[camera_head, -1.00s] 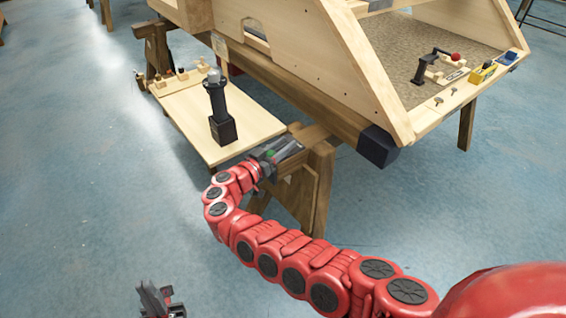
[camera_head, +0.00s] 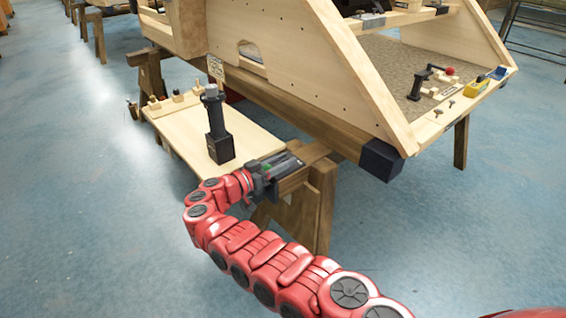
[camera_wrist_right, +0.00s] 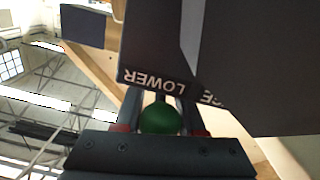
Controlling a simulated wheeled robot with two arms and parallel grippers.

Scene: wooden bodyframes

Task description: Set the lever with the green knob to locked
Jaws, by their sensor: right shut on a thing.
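The green knob (camera_wrist_right: 160,117) shows in the right wrist view between the fingers of my right gripper (camera_wrist_right: 160,108), which is shut on it. A dark plate with white lettering, partly reading LOWER (camera_wrist_right: 158,79), is just beyond the knob. My left gripper is out of view.
A pale board (camera_head: 182,132) beside the trestle (camera_head: 322,205) carries a black post (camera_head: 218,128). The wooden bodyframe (camera_head: 330,70) stands above. Another lever with a red knob (camera_head: 449,71) is on its right side, near a yellow plane (camera_head: 478,87). Blue floor is free at left.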

